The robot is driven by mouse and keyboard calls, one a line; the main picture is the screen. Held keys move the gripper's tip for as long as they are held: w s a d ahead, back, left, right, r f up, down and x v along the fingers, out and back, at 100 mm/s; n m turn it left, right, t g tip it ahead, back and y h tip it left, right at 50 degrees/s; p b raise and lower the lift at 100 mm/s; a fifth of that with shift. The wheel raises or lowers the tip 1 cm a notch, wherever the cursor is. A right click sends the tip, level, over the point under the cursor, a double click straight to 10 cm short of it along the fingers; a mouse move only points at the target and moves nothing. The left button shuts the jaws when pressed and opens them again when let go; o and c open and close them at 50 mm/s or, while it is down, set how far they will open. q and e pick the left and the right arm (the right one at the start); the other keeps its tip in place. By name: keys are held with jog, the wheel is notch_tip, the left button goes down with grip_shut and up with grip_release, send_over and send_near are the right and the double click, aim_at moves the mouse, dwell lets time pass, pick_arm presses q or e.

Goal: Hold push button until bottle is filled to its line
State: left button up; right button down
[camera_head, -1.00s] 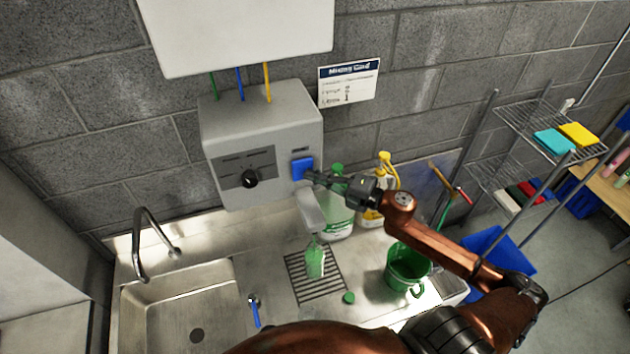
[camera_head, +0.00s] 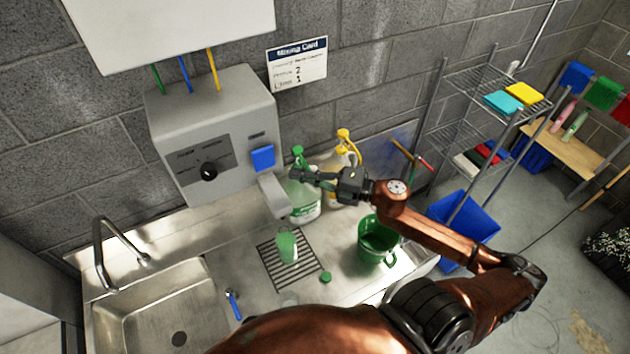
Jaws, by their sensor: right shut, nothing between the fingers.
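The grey dispenser (camera_head: 172,112) is on the wall above the counter, with a blue push button (camera_head: 263,158) on its front right. My right gripper (camera_head: 296,174) is shut and empty, to the right of the button and apart from it. The dispenser's spout (camera_head: 272,196) hangs below the button. A small bottle with green liquid (camera_head: 287,247) stands upright on the drain grate (camera_head: 268,262) near the spout. The liquid reaches high in the bottle; its fill line is too small to make out. My left gripper is not in view.
A green cap (camera_head: 326,277) lies right of the grate. A green mug or jug (camera_head: 375,243) stands further right. Large jugs with green (camera_head: 302,205) and yellow (camera_head: 345,152) tops stand behind my gripper. The sink (camera_head: 165,300) is at left. A mixing card (camera_head: 297,64) hangs on the wall.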

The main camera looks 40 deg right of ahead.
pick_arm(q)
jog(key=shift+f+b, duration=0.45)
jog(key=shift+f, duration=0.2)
pick_arm(e)
jog(key=v, duration=0.4)
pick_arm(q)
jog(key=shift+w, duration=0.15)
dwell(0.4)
